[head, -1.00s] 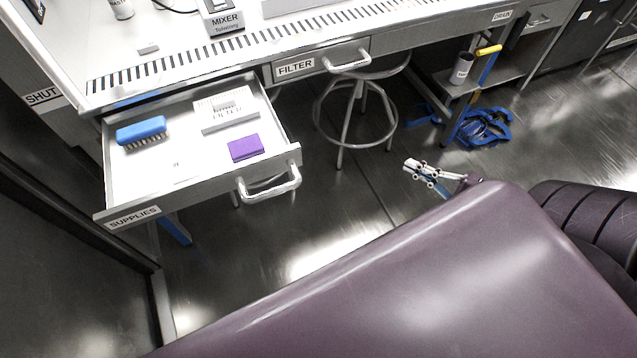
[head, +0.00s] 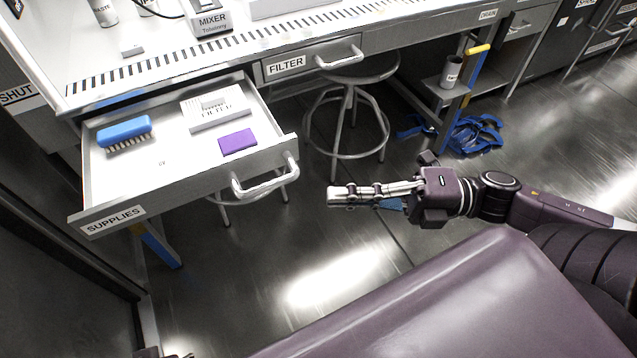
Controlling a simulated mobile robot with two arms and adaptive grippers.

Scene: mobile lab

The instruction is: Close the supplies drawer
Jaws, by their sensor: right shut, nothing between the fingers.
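The supplies drawer (head: 150,190) is pulled well out from under the bench at the left. Its front bears a SUPPLIES label (head: 113,221) and a silver bar handle (head: 264,187) at its right end. Inside lie a blue brush (head: 124,130), a white filter box (head: 215,108) and a purple block (head: 238,141). My right gripper (head: 332,196) is shut and empty. It points left, to the right of the handle in the picture, with a gap between them. My left gripper is not in view.
The shut filter drawer (head: 315,64) is beside it under the bench (head: 420,36). A round stool (head: 350,110) stands beneath. A cup (head: 451,72) sits on a low shelf, with blue straps (head: 475,135) on the floor. A dark panel (head: 60,270) stands at left.

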